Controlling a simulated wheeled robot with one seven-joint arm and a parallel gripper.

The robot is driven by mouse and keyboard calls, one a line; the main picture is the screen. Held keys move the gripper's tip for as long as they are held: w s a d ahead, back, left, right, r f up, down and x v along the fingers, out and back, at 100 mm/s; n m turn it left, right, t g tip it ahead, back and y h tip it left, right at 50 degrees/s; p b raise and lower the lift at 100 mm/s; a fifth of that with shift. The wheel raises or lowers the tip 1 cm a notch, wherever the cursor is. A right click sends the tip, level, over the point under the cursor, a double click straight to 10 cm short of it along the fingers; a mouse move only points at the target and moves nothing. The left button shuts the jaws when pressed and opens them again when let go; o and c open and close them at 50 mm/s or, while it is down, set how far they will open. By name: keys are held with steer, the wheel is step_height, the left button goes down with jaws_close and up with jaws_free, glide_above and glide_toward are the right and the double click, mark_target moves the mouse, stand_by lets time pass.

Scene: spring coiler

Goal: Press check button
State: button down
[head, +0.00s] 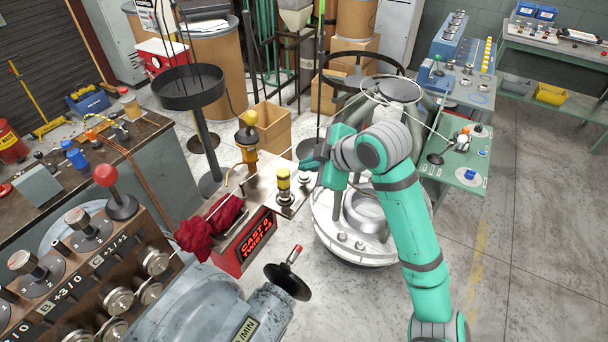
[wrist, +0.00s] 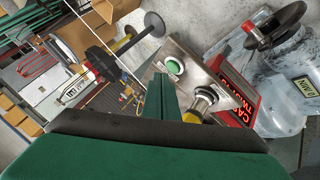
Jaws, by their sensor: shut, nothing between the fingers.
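A round green button (wrist: 174,66) in a pale collar sits on a metal panel (wrist: 187,51) in the wrist view. No label on it can be read, so I cannot tell for sure that it is the check button. In the head view I cannot make it out clearly near my gripper. My gripper (head: 308,165) is shut and empty, above the right end of the panel (head: 262,187). In the wrist view its green fingers (wrist: 160,98) point toward the panel, just below the green button in the picture. I cannot tell whether they touch anything.
A yellow-topped knob (head: 284,178) stands on the panel, close left of my gripper. A taller yellow and brown post (head: 247,140) rises behind it. A red-framed display (head: 257,241) and dark red cloth (head: 208,226) lie at the front left. A round white machine (head: 330,222) stands right.

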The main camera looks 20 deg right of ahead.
mark_target(307, 178)
steer(key=shift+w+a+r, duration=0.1)
steer(key=shift+r, duration=2.4)
